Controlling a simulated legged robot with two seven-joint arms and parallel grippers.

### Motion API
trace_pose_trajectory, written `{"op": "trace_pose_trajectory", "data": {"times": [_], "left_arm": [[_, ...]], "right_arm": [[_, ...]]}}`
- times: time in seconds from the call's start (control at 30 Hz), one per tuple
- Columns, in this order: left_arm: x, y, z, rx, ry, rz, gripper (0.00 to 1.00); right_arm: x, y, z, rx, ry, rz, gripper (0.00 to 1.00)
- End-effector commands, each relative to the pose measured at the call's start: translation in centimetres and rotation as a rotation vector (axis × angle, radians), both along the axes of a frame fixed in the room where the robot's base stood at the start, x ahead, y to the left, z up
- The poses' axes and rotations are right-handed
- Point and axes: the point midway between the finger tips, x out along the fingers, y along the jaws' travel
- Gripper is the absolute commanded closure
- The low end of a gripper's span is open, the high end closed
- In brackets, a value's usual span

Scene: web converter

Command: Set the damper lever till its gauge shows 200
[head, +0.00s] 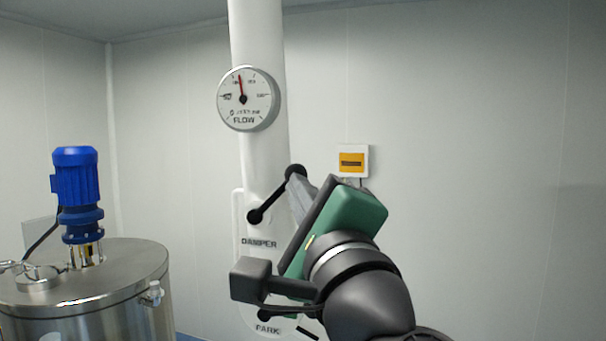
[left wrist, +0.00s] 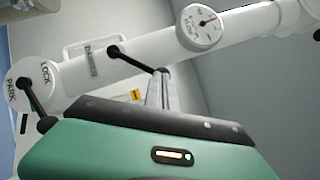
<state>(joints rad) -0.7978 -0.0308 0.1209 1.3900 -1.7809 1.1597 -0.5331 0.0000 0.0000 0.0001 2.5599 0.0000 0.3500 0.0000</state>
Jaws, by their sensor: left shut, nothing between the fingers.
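The damper lever (head: 274,195) is a black bar with a round pivot at its lower left and a knob at its upper right, above the DAMPER label. It also shows in the left wrist view (left wrist: 138,62). The round white FLOW gauge (head: 257,105) is on the pipe above; its red needle points almost straight up, slightly left, and the numbers are too small to read surely. My left gripper (head: 298,184), green with grey fingers, is shut and empty, its fingertips at the lever's knob end; contact is unclear. In the wrist view the fingertips (left wrist: 161,76) are beside the knob. My right gripper is not in view.
A second black lever (left wrist: 32,96) is on a PARK/LOCK disc lower on the white pipe (head: 259,45). A white box with an orange panel (head: 352,161) is on the wall to the right. A steel tank (head: 110,270) with a blue motor (head: 76,185) stands at left.

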Motion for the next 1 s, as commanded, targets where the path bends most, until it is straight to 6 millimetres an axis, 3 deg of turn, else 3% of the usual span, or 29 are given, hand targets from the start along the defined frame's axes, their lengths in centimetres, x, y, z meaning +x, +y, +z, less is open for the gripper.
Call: {"op": "trace_pose_trajectory", "data": {"times": [0.37,0.63,1.0], "left_arm": [[0.3,0.0,0.2,-0.012,0.004,0.001,1.00],[0.8,2.1,3.3,-0.311,0.084,0.003,1.00],[0.9,2.4,2.8,-0.355,0.099,0.002,1.00]], "right_arm": [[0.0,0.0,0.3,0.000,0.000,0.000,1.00],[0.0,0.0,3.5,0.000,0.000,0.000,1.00],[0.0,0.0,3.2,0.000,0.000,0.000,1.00]]}}
